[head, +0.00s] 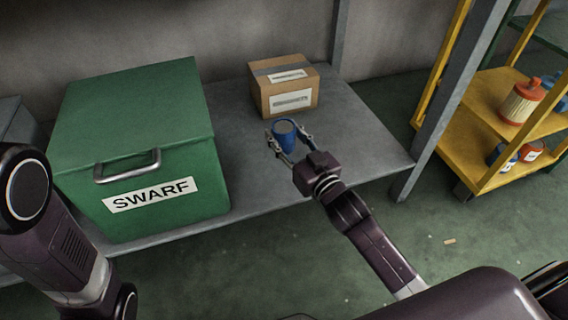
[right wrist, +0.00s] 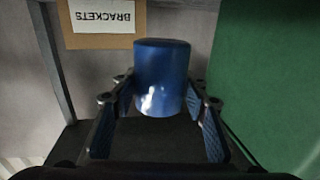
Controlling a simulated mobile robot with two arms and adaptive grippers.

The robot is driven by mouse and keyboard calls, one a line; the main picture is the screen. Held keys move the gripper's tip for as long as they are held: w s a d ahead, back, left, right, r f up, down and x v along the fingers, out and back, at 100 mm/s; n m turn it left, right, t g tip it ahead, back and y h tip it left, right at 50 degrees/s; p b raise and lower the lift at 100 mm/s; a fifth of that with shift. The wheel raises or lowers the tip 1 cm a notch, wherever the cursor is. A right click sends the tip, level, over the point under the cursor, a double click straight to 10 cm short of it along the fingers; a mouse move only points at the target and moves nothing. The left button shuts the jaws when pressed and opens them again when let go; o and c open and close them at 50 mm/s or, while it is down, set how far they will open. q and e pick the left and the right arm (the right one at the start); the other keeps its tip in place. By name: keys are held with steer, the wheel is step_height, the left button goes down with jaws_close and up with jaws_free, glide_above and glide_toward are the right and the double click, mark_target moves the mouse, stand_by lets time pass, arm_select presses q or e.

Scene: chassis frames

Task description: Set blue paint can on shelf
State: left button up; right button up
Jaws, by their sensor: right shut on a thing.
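The blue paint can (head: 284,136) is between the fingers of my right gripper (head: 289,139), which is shut on it. In the head view it appears over the grey metal shelf (head: 360,135), in front of a cardboard box. I cannot tell whether its base touches the shelf. In the right wrist view the blue can (right wrist: 162,75) fills the space between the two fingers of the right gripper (right wrist: 160,98). My left arm shows at the left edge of the head view; its gripper is out of view.
A green SWARF bin (head: 135,150) stands on the shelf's left. The cardboard box (head: 284,86), labelled BRACKETS in the wrist view, stands at the back. The shelf's right part is clear. A grey post (head: 440,115) and a yellow rack (head: 470,150) with containers stand right.

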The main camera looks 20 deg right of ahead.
step_height(320, 180, down, 2)
steer(key=shift+f+b, duration=0.25)
steer(key=shift+b, duration=0.15)
step_height(320, 180, down, 5)
steer(key=b, duration=0.4)
steer(key=shift+f, duration=0.15)
steer(key=o, duration=1.4)
steer(key=shift+c, duration=0.2)
steer(key=shift+p, duration=0.3)
